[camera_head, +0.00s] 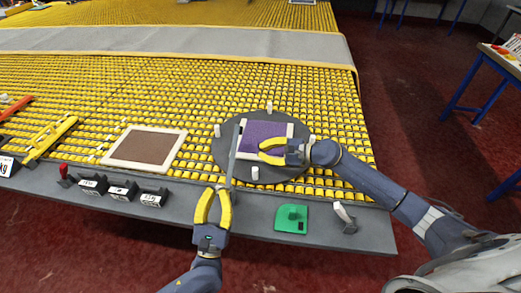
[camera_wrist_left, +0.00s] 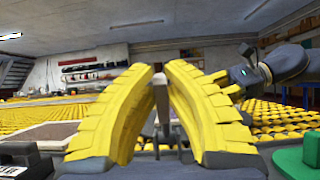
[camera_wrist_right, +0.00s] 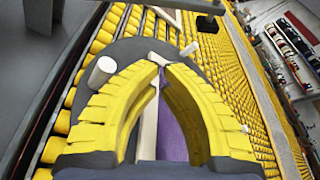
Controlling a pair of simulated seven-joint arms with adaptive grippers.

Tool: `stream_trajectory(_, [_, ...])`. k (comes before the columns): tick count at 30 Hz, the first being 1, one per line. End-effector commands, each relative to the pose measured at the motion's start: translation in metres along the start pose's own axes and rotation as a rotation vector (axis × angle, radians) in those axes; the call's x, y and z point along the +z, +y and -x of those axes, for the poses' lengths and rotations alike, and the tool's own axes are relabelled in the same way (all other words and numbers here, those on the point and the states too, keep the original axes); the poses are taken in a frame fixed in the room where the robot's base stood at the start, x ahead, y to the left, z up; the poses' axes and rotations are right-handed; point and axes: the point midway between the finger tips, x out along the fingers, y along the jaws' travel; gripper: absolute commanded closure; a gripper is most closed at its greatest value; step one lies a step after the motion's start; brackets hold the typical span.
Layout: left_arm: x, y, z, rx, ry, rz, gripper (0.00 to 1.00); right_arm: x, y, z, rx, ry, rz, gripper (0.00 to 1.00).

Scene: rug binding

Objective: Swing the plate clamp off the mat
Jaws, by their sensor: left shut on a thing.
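The plate clamp (camera_head: 235,150) is a thin grey bar. In the head view it runs from the near table edge across the left side of the round dark plate, beside the mat's left border. The mat (camera_head: 258,131) is purple with a white border and lies on the plate (camera_head: 225,157). My left gripper (camera_head: 228,190) is shut on the near end of the clamp; the left wrist view shows the grey bar (camera_wrist_left: 160,92) between its fingertips. My right gripper (camera_head: 262,150) is at the mat's near right part, its fingertips close together by the white border. Whether it grips is unclear.
White pegs (camera_head: 255,173) stand around the plate. A brown mat (camera_head: 145,147) lies to the left on yellow rollers. Along the grey front edge are labelled black blocks (camera_head: 122,190), a red-handled lever (camera_head: 64,172), a green piece (camera_head: 291,218) and a white-handled lever (camera_head: 343,215).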

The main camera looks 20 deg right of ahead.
Motion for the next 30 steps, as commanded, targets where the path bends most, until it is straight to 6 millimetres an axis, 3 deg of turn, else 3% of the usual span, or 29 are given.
stream_trajectory(9, [0.0, 0.0, 0.0, 0.0, 0.0, 0.0, 1.0, 0.001, 0.0, -0.055, -0.001, -0.003, -0.004, 1.0])
stream_trajectory(16, [0.0, 0.0, 0.0, 0.0, 0.0, 0.0, 1.0, 0.001, 0.0, -0.085, -0.001, -0.002, -0.005, 1.0])
stream_trajectory(30, [0.0, 0.0, 0.0, 0.0, 0.0, 0.0, 1.0, 0.036, 0.0, -0.069, -0.001, -0.001, -0.004, 1.0])
